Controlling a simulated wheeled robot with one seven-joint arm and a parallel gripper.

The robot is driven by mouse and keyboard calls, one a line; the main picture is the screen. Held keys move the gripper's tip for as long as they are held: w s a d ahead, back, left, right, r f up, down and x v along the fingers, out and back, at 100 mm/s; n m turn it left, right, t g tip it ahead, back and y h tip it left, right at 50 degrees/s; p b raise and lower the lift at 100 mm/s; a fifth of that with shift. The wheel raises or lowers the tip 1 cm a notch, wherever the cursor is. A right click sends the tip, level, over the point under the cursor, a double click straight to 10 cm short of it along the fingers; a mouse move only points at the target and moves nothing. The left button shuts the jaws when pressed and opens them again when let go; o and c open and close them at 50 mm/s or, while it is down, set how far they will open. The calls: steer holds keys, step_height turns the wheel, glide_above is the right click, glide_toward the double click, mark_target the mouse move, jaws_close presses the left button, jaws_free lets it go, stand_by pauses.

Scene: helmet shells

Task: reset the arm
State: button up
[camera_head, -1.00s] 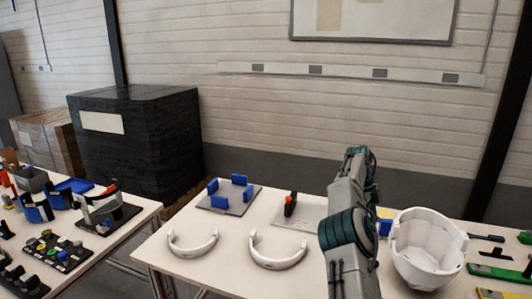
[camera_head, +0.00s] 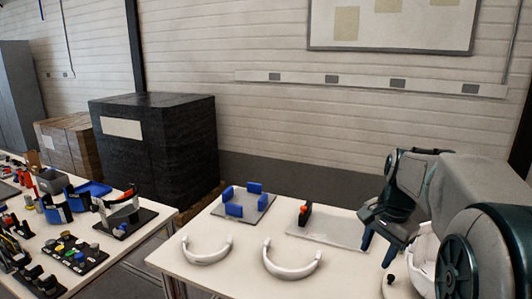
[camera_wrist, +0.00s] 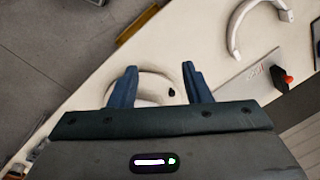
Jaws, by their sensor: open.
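My gripper (camera_head: 379,247) is at the right of the head view, pointing down over the white table (camera_head: 228,284). Its two blue fingers are apart with nothing held between them. In the wrist view the open fingers (camera_wrist: 159,74) show above the table, with a white curved piece beyond and between them. The white helmet shell (camera_head: 425,252) stands on the table at the right, mostly hidden behind my arm. Two white curved bands, a left one (camera_head: 207,257) and a right one (camera_head: 291,272), lie on the table to the left of the gripper.
A grey plate with blue blocks (camera_head: 244,205) and a plate with a red-and-black clamp (camera_head: 305,213) lie behind the bands. A second table at the left holds several parts. A black wrapped box (camera_head: 160,150) stands behind. The table's front left is clear.

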steer(key=s+a+f+n+t, duration=0.1)
steer(key=s+a+f+n, duration=0.1)
steer(key=s+a+n, duration=0.3)
steer(key=s+a+f+n, duration=0.3)
steer(key=s+n, duration=0.3)
steer(key=s, duration=0.6)
steer(key=shift+s+a+f+t+h, duration=0.3)
steer(key=shift+s+a+t+h, duration=0.1)
steer(key=shift+a, duration=0.45)
